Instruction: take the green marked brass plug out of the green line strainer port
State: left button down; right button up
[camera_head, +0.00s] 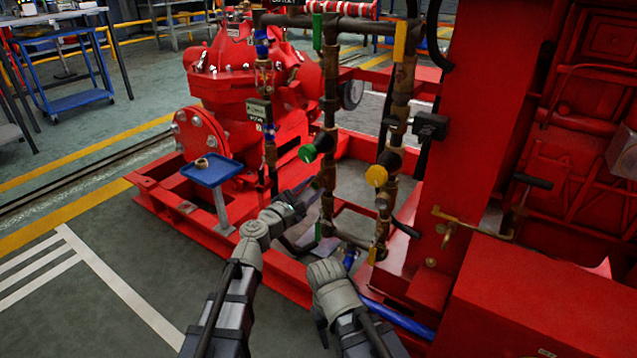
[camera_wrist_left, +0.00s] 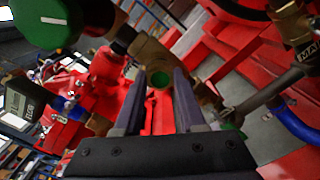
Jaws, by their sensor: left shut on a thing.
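The left gripper (camera_head: 312,188) reaches the left of two vertical pipes, the line with the green valve knob (camera_head: 307,153). The left wrist view shows its two fingers (camera_wrist_left: 158,84) on either side of a green-faced brass plug (camera_wrist_left: 160,79), and they are shut on it. The plug is in line with the branch of the brass strainer body (camera_wrist_left: 150,52); I cannot tell how far it sits in the port. In the head view the gripper and pipework hide the plug. My right arm is at the lower middle, with its gripper fingers not visible.
A yellow-knobbed line (camera_head: 376,176) stands close to the right. A small blue tray (camera_head: 225,171) on a post holds a brass fitting (camera_head: 201,163). The red base frame (camera_head: 165,205) runs below. A red cabinet (camera_head: 540,305) is at right. Floor at left is clear.

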pick_arm(q)
jog(key=shift+v, duration=1)
dwell(0.5)
jog(key=shift+v, duration=2.35)
